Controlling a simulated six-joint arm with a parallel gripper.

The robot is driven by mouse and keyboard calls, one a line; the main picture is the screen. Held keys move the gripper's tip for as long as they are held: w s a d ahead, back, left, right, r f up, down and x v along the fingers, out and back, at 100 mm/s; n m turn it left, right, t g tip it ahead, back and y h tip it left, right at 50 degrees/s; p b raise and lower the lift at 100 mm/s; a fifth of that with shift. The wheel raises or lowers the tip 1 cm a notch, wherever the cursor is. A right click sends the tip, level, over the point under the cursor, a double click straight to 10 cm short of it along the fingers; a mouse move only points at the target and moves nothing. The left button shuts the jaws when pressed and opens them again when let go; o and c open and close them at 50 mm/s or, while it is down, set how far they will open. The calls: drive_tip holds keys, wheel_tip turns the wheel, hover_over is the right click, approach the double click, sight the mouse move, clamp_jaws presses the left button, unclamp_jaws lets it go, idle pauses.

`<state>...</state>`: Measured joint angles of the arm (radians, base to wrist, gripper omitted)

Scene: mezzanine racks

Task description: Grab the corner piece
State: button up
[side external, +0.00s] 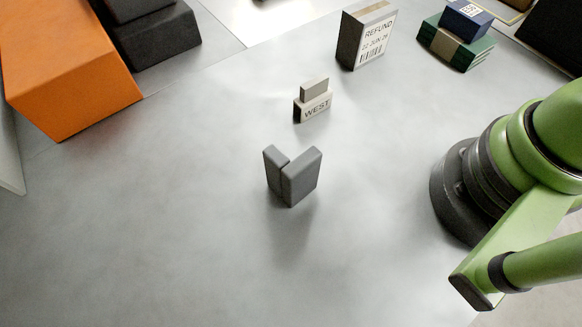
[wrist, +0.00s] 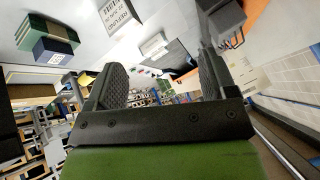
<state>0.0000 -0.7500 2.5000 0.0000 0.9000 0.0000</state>
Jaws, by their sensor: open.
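The corner piece (side external: 301,178) is a grey, upright L-shaped part made of two flat walls meeting at an edge. It stands alone on the grey table near the middle of the side external view. The side external view does not show my fingers.
A small block marked WEST (side external: 315,106) stands behind the corner piece. A box marked REFUND (side external: 366,38) and green books (side external: 455,47) with a blue box (side external: 466,19) stand farther back. A large orange block (side external: 75,70) and dark blocks (side external: 160,38) are at left. The front table is clear.

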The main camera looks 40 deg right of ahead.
drive_tip(key=shift+o, duration=0.6)
drive_tip(key=shift+w, duration=0.1)
drive_tip(key=n+g+h, duration=0.2)
drive_tip(key=n+g, duration=0.3)
drive_tip(key=g, duration=0.2)
hover_over(296, 164)
drive_tip(key=d, duration=0.1)
drive_tip(key=f, duration=1.5)
drive_tip(key=shift+w+f, duration=0.2)
drive_tip(key=shift+w, duration=0.2)
wheel_tip(296, 164, down, 4)
drive_tip(key=shift+s+a+f, duration=0.1)
drive_tip(key=shift+a+f, duration=0.05)
drive_tip(key=shift+f, duration=0.05)
drive_tip(key=shift+w+f, duration=0.2)
drive_tip(key=shift+f, duration=2.8)
drive_tip(key=c, duration=1)
